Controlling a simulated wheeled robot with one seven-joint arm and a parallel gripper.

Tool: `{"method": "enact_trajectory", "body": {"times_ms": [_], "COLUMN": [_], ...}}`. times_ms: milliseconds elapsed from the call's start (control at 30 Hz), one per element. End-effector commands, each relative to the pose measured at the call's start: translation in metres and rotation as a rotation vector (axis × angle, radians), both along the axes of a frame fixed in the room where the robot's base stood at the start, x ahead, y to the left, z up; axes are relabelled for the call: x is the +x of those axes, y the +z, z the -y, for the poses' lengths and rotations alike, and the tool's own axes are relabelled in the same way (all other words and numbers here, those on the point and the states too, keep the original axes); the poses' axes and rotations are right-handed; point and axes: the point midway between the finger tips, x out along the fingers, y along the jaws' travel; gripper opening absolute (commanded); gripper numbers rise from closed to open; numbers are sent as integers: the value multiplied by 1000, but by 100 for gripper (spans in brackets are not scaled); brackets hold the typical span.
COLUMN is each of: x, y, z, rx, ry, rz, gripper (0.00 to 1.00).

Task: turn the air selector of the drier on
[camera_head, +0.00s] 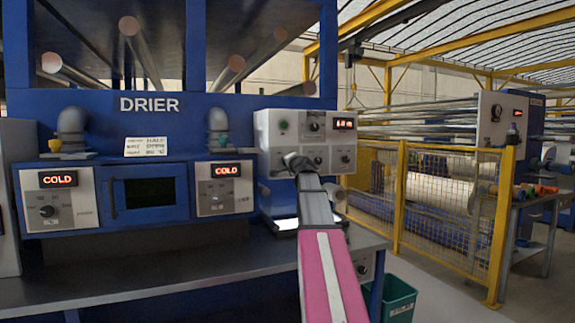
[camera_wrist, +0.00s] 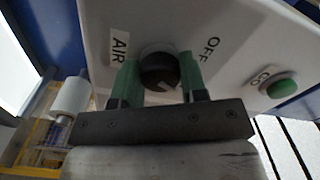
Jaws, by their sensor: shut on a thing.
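The air selector is a round black knob (camera_wrist: 158,71) on a pale control panel, shown in the wrist view. An AIR label (camera_wrist: 119,47) is on one side of it and an OFF label (camera_wrist: 211,48) on the other. A pale mark shows on the knob, but I cannot tell clearly which way it points. My gripper (camera_wrist: 160,76) is shut on the knob, with one green finger on each side. In the head view my gripper (camera_head: 297,163) reaches the panel (camera_head: 263,135) at the right of the blue drier (camera_head: 225,105) and hides the knob.
A green GO button (camera_wrist: 281,88) is close on the same panel. Other knobs and a red display (camera_head: 343,124) surround my gripper. Two COLD displays are at the left, over the dark bench (camera_head: 150,275). A yellow mesh fence (camera_head: 440,200) and a green bin (camera_head: 398,298) are right.

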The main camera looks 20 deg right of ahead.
Motion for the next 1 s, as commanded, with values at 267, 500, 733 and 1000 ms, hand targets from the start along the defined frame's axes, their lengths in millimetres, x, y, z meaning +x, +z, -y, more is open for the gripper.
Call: {"method": "enact_trajectory", "body": {"times_ms": [267, 500, 733, 1000], "x": [0, 0, 0, 0], "y": [0, 0, 0, 0], "z": [0, 0, 1, 0], "rx": [99, 124, 125, 124], "ry": [-1, -1, -1, -1], "rz": [-3, -4, -4, -4], "gripper": [16, 16, 16, 65]}}
